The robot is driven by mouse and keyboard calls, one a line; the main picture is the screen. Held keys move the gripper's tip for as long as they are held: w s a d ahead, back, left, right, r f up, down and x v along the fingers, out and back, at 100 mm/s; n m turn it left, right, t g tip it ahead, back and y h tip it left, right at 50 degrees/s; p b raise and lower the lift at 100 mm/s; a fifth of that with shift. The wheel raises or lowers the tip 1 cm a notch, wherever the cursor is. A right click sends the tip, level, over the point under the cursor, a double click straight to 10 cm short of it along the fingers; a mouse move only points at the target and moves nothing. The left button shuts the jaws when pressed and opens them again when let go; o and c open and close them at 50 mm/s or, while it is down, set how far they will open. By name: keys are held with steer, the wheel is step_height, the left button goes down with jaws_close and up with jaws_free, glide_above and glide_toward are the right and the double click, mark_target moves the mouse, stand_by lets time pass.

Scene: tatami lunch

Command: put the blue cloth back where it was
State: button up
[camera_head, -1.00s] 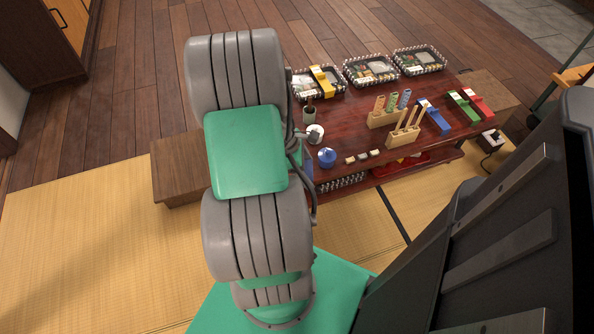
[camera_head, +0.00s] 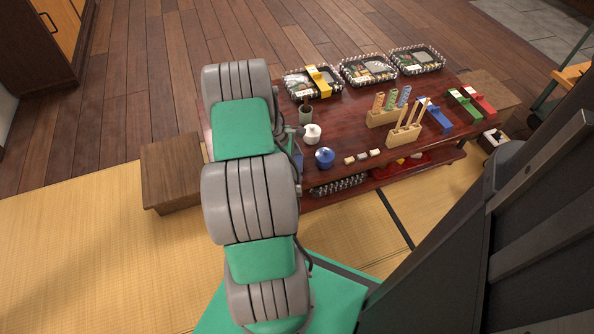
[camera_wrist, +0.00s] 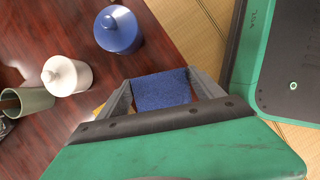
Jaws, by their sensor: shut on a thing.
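A blue cloth (camera_wrist: 162,90) is between the two fingers of my gripper (camera_wrist: 162,92) in the wrist view, and the gripper is shut on it. The cloth is over or near the edge of the dark red low table (camera_wrist: 25,45); I cannot tell whether it touches the top. In the head view my arm hides the gripper, and only a sliver of blue (camera_head: 298,161) shows beside the arm. A blue lidded pot (camera_wrist: 118,30) and a white lidded pot (camera_wrist: 67,76) stand near the gripper.
Patterned lunch trays (camera_head: 368,70) line the table's far side, the left one with a yellow band (camera_head: 318,80). Wooden racks (camera_head: 403,137) and blue, green and red banded pieces (camera_head: 465,105) stand right. A grey-green cup (camera_head: 306,115) holds something. A wooden stool (camera_head: 172,165) stands left.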

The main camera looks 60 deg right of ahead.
step_height(320, 180, down, 2)
steer(key=shift+f+b, duration=0.15)
steer(key=shift+b, duration=0.2)
steer(key=shift+a, duration=0.1)
steer(key=o, duration=1.2)
